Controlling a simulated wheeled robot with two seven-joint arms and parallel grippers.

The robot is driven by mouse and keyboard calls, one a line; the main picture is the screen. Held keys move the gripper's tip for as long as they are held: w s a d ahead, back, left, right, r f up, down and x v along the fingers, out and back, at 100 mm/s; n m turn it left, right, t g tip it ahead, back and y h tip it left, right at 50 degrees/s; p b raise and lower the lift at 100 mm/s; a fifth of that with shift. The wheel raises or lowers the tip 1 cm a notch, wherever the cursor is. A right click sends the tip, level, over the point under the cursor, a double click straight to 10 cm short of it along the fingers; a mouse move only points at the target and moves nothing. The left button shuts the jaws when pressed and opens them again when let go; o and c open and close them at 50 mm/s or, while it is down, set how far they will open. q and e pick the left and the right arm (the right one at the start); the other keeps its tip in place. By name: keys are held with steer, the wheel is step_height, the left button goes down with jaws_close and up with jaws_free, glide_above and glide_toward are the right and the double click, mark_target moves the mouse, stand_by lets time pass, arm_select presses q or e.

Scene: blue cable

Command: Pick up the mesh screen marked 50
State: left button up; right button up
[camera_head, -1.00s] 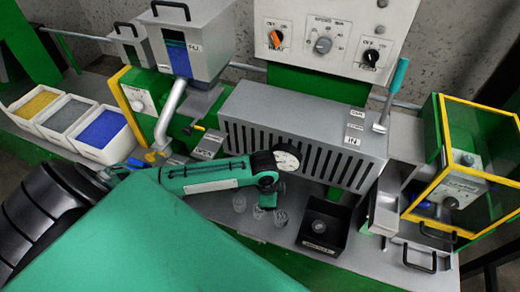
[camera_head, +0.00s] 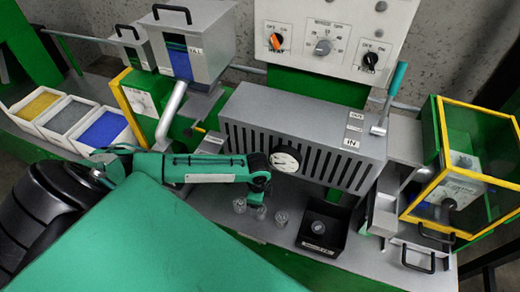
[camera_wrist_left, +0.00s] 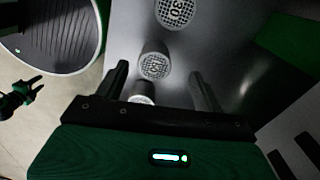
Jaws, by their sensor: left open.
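Three small round mesh screens stand in a row on the grey bench top: left (camera_head: 239,205), middle (camera_head: 261,212) and right (camera_head: 281,218). In the left wrist view the top one (camera_wrist_left: 177,11) seems to read 30. The middle one (camera_wrist_left: 154,66) shows between the fingertips, its number too blurred to be sure of. The lowest one (camera_wrist_left: 141,99) is partly hidden by the gripper body. My left gripper (camera_head: 259,190) is open and empty above the screens, its fingers (camera_wrist_left: 160,72) pointing down at them. A small dark jawed shape, seemingly my right gripper (camera_wrist_left: 28,90), is at the left edge.
A black box (camera_head: 322,228) stands right of the screens. A yellow-framed case (camera_head: 465,165) stands at the right, three filled bins (camera_head: 70,120) at the left.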

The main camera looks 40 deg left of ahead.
mark_target(260, 213)
arm_select(q)
steer(key=f, duration=0.2)
steer(key=d+f+p, duration=0.1)
steer(key=f, duration=0.1)
steer(key=shift+s+f, duration=0.15)
steer(key=shift+f, duration=0.4)
steer(key=c, duration=1.1)
steer(key=shift+c, duration=0.2)
steer(key=shift+r, duration=0.15)
